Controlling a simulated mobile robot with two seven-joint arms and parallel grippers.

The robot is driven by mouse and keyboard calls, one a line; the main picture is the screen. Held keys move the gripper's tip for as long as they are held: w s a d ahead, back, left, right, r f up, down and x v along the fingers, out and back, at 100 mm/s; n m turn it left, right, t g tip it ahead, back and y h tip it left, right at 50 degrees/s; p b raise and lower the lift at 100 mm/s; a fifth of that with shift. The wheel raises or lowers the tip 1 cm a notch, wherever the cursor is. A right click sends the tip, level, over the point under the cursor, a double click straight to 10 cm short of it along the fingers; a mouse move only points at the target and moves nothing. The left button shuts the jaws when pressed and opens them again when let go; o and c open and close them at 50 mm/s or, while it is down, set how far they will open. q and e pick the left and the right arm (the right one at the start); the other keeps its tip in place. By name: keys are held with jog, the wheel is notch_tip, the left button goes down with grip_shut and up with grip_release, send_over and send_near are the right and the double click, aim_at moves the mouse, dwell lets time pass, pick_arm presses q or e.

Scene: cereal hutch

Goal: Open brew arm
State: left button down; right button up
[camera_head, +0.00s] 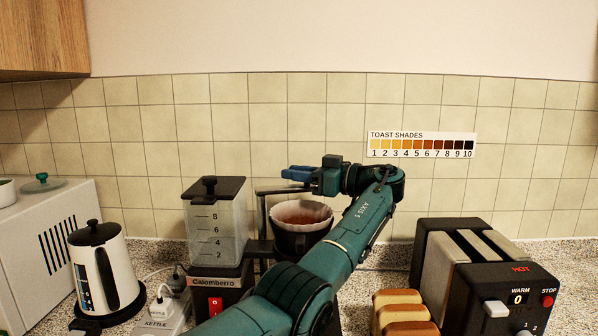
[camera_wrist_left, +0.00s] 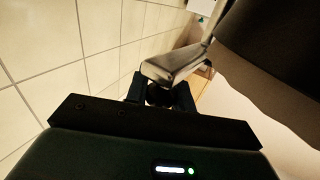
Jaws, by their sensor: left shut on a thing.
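The coffee maker, marked Calomberro (camera_head: 222,283), has a clear water tank (camera_head: 216,232) with a dark lid. Its brew arm (camera_head: 275,190) is a thin dark bar at the top of a post, beside and behind the filter basket. The basket (camera_head: 303,240) holds a white paper filter with brown contents, and its top is uncovered. My left gripper (camera_head: 287,173) is at the brew arm, above the basket's back left. In the left wrist view, its fingers (camera_wrist_left: 160,92) are shut on the grey brew arm (camera_wrist_left: 172,66). The grip is partly hidden. My right gripper is not in view.
A toaster (camera_head: 480,275) and bread slices (camera_head: 400,310) are at the front right. A white kettle (camera_head: 106,270) and a white appliance (camera_head: 40,245) stand at the left. A power strip with plugs lies by the kettle. The tiled wall (camera_head: 300,110) is close behind.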

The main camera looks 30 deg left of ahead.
pick_arm(q)
jog(key=shift+w+a+n+g, duration=0.2)
jog(key=shift+n+g, duration=0.1)
jog(key=shift+g, duration=0.1)
dwell(0.5)
jog(key=c, duration=1.2)
grip_release()
jog(key=shift+s, duration=0.1)
